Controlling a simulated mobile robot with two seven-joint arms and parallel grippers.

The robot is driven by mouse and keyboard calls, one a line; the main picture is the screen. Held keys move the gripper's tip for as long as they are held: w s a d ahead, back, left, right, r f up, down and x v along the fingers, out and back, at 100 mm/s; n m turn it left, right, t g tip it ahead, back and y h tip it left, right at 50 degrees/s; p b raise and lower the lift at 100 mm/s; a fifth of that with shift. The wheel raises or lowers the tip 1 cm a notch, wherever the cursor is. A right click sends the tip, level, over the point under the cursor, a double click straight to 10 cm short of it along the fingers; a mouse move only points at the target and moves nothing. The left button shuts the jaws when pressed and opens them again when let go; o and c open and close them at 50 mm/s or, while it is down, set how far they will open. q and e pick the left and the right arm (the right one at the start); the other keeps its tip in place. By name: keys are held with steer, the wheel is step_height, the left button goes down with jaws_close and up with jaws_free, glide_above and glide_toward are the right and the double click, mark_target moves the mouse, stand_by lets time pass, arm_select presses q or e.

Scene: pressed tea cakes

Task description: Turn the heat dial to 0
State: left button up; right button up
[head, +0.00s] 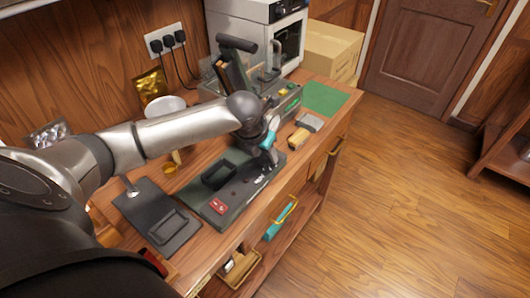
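My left arm reaches in from the left across the bench. My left gripper (271,154) points down just above the far right part of a dark tray (205,205), near the bench's front side. Its fingertips are too small to tell open from shut. Behind it stands a machine with a raised dark lever and a front panel with a small green light or display (293,86). The heat dial cannot be made out; my wrist covers part of this machine. My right gripper is out of view.
A grey scale-like plate (145,205) lies left of the tray. A wood-handled brush (299,137) and a green mat (324,98) lie to the right. A white oven (290,38) and a cardboard box (331,50) stand behind.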

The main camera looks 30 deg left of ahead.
arm_select(q)
jaws_close()
